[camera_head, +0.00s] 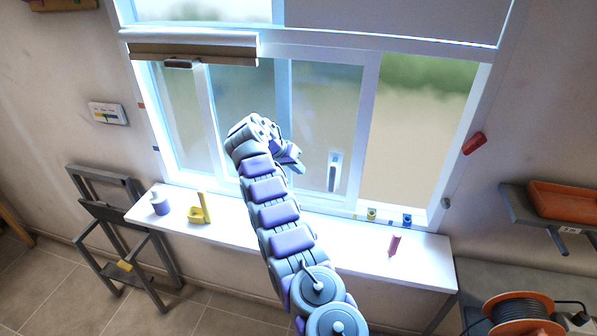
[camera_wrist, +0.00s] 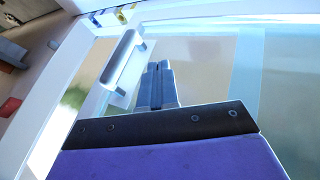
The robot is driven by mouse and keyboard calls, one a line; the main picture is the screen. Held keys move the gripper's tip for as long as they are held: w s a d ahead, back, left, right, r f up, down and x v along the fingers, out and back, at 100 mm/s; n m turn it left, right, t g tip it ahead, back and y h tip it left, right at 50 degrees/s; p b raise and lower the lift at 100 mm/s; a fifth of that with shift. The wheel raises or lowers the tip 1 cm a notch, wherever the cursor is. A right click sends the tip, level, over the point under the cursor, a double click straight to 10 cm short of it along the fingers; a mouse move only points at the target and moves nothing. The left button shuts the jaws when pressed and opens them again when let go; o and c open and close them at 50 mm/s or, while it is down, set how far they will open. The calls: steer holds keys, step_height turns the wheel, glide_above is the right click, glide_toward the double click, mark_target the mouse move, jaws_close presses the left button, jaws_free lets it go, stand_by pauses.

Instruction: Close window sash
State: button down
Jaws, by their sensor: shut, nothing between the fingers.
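The window sash (camera_head: 369,125) is a white-framed glass panel standing in the middle of the window. The opening to its right (camera_head: 425,140) looks open, with a blurred outdoor view. A pale upright handle (camera_head: 333,172) sits low on the sash; in the wrist view it is a white bar (camera_wrist: 121,62) on two grey posts. My gripper (camera_head: 293,158) is in front of the glass, left of the handle. In the wrist view its fingers (camera_wrist: 156,82) are shut and empty, close beside the handle. I cannot tell if they touch it. My arm hides part of the window.
A grey folding stool (camera_head: 125,225) stands left. An orange tray (camera_head: 565,204) and a cable reel (camera_head: 518,312) are right.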

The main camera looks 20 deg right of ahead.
mark_target(309, 178)
steer(key=s+d+f+b, duration=0.2)
steer(key=d+f+b, duration=0.2)
steer(key=d+f, duration=0.2)
steer(key=shift+s+d, duration=0.15)
steer(key=shift+d, duration=0.7)
steer(key=shift+s+d, duration=0.15)
steer(key=s+d+b, duration=0.3)
steer(key=s+d, duration=0.5)
steer(key=d, duration=0.3)
steer(key=s+d+b, duration=0.3)
steer(key=s+d, duration=0.5)
steer(key=d, duration=0.3)
steer(key=shift+s+d+b, duration=0.25)
steer(key=shift+d+b, duration=0.05)
steer(key=shift+d, duration=0.05)
steer(key=shift+w+a+f, duration=0.1)
steer(key=shift+w, duration=0.05)
